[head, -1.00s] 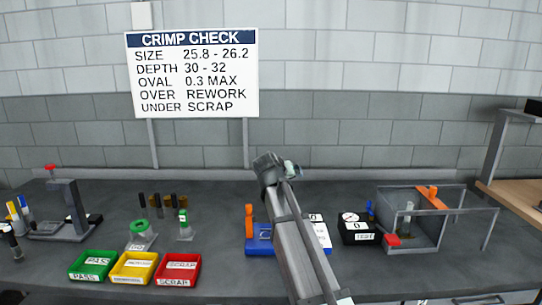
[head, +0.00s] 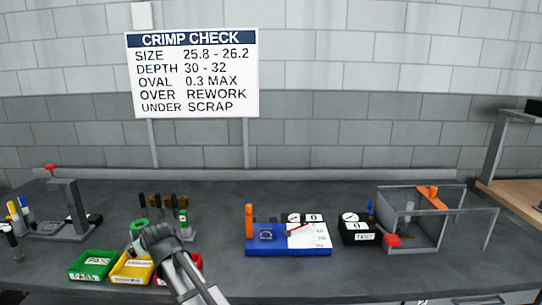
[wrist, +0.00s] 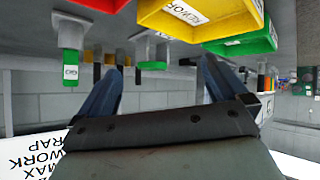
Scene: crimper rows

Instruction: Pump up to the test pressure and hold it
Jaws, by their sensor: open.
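I cannot tell which part is the pump. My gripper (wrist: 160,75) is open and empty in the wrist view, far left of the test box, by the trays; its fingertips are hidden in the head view.
Green (head: 93,264), yellow (head: 130,266) and red (head: 190,263) trays lie near my wrist. Green-topped gauges (head: 182,217) stand behind it. A blue fixture (head: 290,249) with an orange handle (head: 249,221) sits mid-bench.

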